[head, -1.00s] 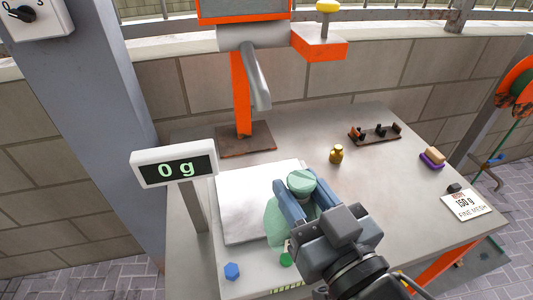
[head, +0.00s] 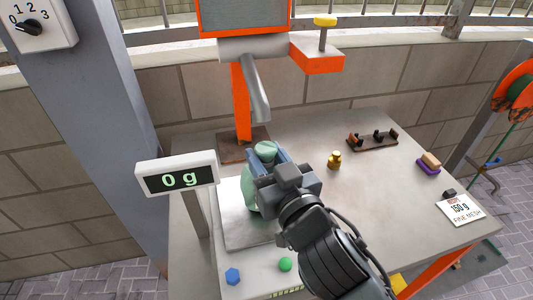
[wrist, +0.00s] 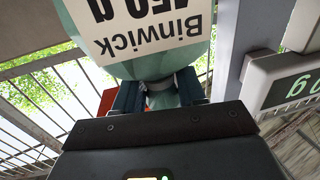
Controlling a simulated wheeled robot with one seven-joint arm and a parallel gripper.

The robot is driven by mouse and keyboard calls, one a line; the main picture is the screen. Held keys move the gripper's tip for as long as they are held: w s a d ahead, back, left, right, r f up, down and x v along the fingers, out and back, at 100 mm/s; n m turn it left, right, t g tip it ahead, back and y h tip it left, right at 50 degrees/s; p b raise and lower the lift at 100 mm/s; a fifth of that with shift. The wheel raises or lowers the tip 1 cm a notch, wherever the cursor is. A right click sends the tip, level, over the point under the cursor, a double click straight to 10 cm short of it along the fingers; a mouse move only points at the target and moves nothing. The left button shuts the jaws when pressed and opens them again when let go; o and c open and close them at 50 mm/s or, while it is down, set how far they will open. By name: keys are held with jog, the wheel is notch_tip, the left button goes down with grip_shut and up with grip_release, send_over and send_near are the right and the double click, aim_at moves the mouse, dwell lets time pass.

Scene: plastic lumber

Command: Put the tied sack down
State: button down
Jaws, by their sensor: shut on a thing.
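The pale green tied sack (head: 248,196) is in my gripper (head: 266,156), over the left part of the metal plate (head: 238,232) beside the display. The display (head: 178,178) reads 0 g. In the wrist view the sack (wrist: 140,68) fills the top middle, with a white label reading "Binwick" upside down. The two fingers of my gripper (wrist: 158,92) are shut on its narrow neck. The sack's lower part is partly hidden by my gripper in the head view, and I cannot tell how far its base is from the plate.
A grey spout (head: 257,92) on an orange post stands just behind the plate. A brass weight (head: 334,160), a dark rack (head: 372,142), a brush (head: 430,162) and a 150 g card (head: 460,209) are to the right. Blue (head: 232,276) and green (head: 285,264) buttons are in front.

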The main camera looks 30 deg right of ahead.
jog(key=shift+f, duration=0.1)
jog(key=c, duration=0.7)
grip_release()
jog(key=shift+o, duration=0.2)
jog(key=shift+r, duration=0.2)
jog(key=s+a+b, duration=0.1)
jog(key=s+b, duration=0.2)
jog(key=s, duration=0.9)
jog(key=shift+a+f+b, duration=0.2)
jog(key=shift+a+b, duration=0.1)
jog(key=shift+a, duration=0.1)
